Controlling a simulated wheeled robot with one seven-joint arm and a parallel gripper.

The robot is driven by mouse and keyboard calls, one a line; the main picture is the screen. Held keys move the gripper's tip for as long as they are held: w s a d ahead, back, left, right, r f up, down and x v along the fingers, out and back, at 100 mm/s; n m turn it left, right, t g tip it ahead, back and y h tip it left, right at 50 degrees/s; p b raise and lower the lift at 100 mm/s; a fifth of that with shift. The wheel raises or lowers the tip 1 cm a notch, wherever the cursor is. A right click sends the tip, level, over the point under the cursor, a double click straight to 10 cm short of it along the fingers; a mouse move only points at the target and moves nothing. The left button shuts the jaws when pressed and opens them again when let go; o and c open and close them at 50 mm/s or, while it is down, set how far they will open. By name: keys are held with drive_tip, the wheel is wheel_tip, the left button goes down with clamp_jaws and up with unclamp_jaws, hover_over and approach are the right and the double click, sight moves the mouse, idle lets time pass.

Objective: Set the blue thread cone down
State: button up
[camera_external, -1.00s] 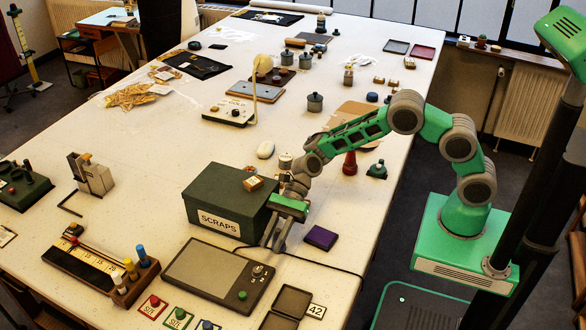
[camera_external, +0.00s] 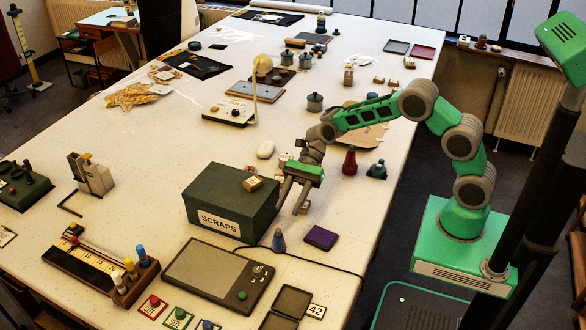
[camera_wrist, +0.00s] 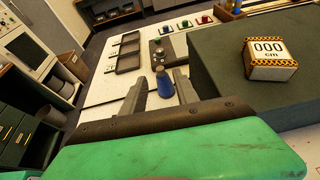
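The blue thread cone (camera_external: 279,240) stands upright on the white table, right of the dark tablet and in front of the green SCRAPS box. It also shows in the wrist view (camera_wrist: 164,84), past my fingertips and seen through the gap between them. My gripper (camera_external: 290,208) is open and empty. It is raised behind the cone, beside the right side of the SCRAPS box, and does not touch the cone.
A purple pad (camera_external: 320,237) lies right of the cone. The dark tablet (camera_external: 217,275) lies to its left. A black cable (camera_external: 330,267) runs in front.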

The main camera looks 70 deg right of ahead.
drive_tip(key=s+d+n+t+h, duration=0.3)
drive_tip(key=s+d+n+h, duration=1)
drive_tip(key=s+d+n, duration=0.5)
drive_tip(key=s+d, duration=0.2)
drive_tip(key=d, duration=0.3)
drive_tip(key=shift+d+r+n+h, duration=0.3)
drive_tip(key=shift+r, duration=0.05)
